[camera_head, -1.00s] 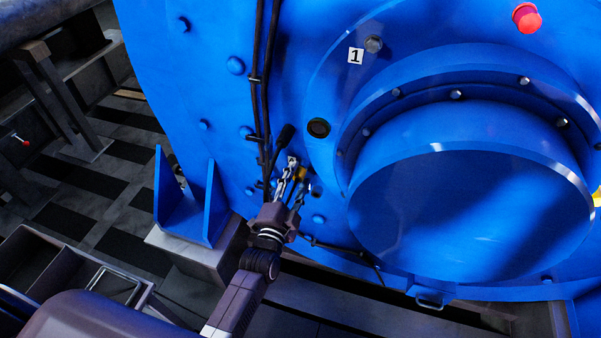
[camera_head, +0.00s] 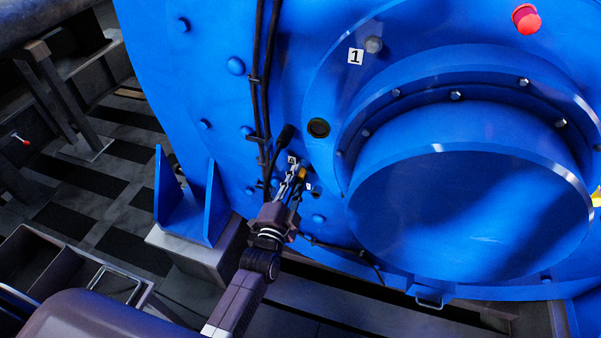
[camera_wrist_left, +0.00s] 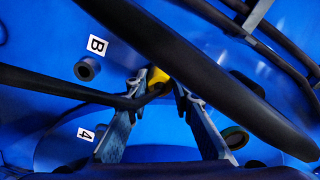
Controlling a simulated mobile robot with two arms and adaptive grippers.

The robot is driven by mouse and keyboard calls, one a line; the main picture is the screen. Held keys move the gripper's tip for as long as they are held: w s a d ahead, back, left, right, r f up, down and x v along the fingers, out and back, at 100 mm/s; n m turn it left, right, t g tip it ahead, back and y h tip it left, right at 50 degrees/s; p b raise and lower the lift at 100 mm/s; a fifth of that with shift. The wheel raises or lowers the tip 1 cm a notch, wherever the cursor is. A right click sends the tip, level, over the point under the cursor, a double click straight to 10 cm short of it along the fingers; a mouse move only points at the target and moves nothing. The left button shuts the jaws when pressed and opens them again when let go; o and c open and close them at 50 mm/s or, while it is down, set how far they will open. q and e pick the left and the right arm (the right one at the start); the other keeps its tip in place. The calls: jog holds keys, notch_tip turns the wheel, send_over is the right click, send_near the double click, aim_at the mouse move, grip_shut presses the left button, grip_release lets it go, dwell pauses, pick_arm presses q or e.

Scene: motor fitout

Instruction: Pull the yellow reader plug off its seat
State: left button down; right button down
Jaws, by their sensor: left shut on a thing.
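The yellow reader plug (camera_head: 302,173) is a small yellow piece low on the blue motor face, left of the big round cover. My left gripper (camera_head: 297,178) reaches up to it from below and is shut on it. In the left wrist view the yellow plug (camera_wrist_left: 157,77) shows between the two fingertips (camera_wrist_left: 160,88), with a thin black cable running from it to the left. The fingers hide part of the plug, and I cannot tell how deep it sits in its seat. My right gripper is not in view.
A thick black cable (camera_wrist_left: 205,75) crosses close in front of the wrist camera. Black cables (camera_head: 265,90) run down the blue motor (camera_head: 330,60). A dark round port (camera_head: 318,127) is above the plug. Holes marked B (camera_wrist_left: 86,69) and 4 are nearby.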

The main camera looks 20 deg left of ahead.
pick_arm(q)
jog(key=shift+s, duration=0.15)
jog(key=shift+s+a+p, duration=0.1)
jog(key=shift+s+p, duration=1.25)
jog(key=shift+s, duration=1.5)
jog(key=shift+s, duration=0.1)
jog(key=s+p, duration=0.5)
jog(key=s, duration=1.6)
jog(key=shift+s+a+p, duration=0.3)
jog(key=shift+s+a, duration=0.05)
jog(key=shift+s, duration=0.05)
jog(key=shift+r, duration=0.1)
